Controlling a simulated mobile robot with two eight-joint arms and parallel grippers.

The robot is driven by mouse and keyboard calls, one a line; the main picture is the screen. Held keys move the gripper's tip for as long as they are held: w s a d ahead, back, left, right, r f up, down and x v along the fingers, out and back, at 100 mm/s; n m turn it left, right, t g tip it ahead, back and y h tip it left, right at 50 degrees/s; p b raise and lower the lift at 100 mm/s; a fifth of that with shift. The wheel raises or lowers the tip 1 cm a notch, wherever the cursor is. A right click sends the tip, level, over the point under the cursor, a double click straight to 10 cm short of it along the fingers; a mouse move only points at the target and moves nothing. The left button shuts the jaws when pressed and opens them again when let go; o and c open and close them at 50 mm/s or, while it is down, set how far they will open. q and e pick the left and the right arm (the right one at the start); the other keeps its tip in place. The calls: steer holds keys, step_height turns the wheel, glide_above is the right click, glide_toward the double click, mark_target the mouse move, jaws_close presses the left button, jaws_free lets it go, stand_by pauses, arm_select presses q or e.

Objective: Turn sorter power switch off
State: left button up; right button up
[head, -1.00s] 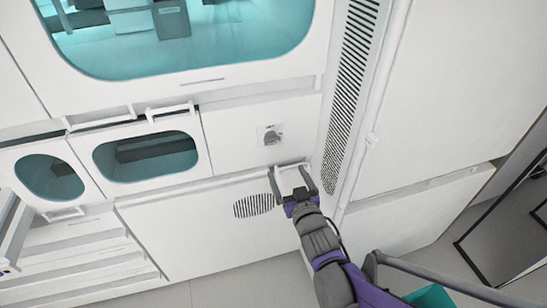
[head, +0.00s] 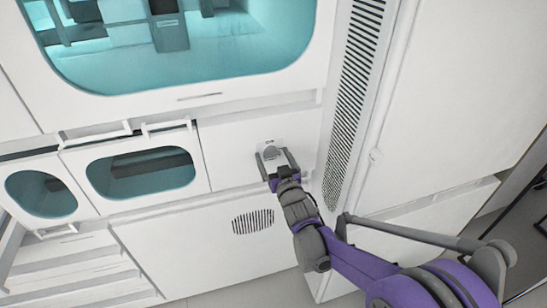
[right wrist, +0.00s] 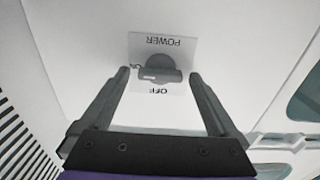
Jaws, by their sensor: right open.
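The power switch (head: 271,153) is a grey rotary knob on a pale label plate on the white cabinet front. In the right wrist view the knob (right wrist: 161,70) appears upside down, with POWER, ON and OFF printed around it. Its white mark lies on the side by the ON print. My right gripper (head: 274,158) is open in front of the switch. In the right wrist view its two fingers (right wrist: 155,78) stand on either side of the knob, with gaps visible between them and it. My left gripper is not in view.
A tall black slotted vent (head: 352,95) runs to the right of the switch. Teal windows (head: 141,171) are on the left, with white handles (head: 168,125) sticking out. A round-edged grille (head: 253,222) is in the panel below. The panel around the switch is flat and clear.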

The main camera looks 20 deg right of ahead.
steer(key=c, duration=1.4)
steer(key=shift+n, duration=0.3)
steer(key=n, duration=0.3)
steer(key=shift+a+n, duration=0.1)
steer(key=shift+n, duration=0.2)
steer(key=n, duration=0.4)
steer(key=shift+a+f+n+p, duration=0.1)
steer(key=shift+n+p, duration=0.2)
steer(key=shift+p, duration=0.1)
steer(key=n, duration=0.4)
steer(key=shift+f+n+p, duration=0.15)
steer(key=shift+n+p, duration=0.2)
steer(key=shift+n, duration=2.15)
